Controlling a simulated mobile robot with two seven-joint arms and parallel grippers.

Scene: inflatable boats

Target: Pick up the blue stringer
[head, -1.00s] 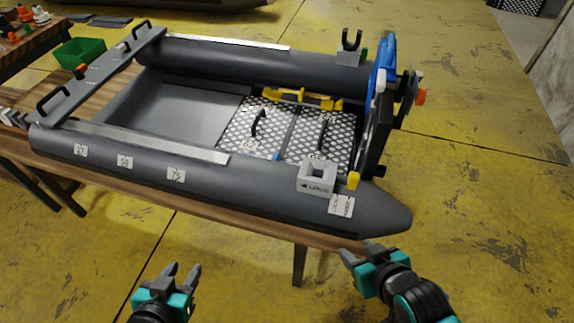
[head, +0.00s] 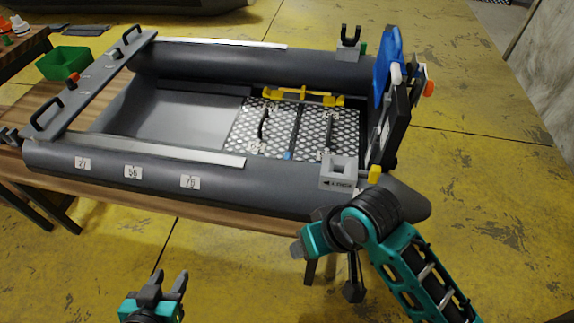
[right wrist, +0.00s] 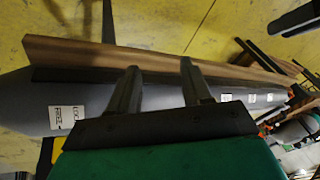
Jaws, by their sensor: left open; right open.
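A small blue strip end (head: 288,155) shows at the near edge of the perforated floor panels inside the grey inflatable boat (head: 130,172). A larger blue piece (head: 386,65) stands at the boat's right end. I cannot tell for sure which is the blue stringer. My left gripper (head: 167,284) is open and empty, low in the head view, in front of the table and apart from the boat. My right gripper (right wrist: 158,78) is open and empty in the right wrist view, beside the near tube (right wrist: 85,92). In the head view my right arm hides most of its fingers.
A grey block (head: 340,176) and a yellow piece (head: 375,174) sit by the near tube's right end. A yellow bracket (head: 303,97) lies by the far tube. A green bin (head: 64,63) stands at left. The floor in front is clear.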

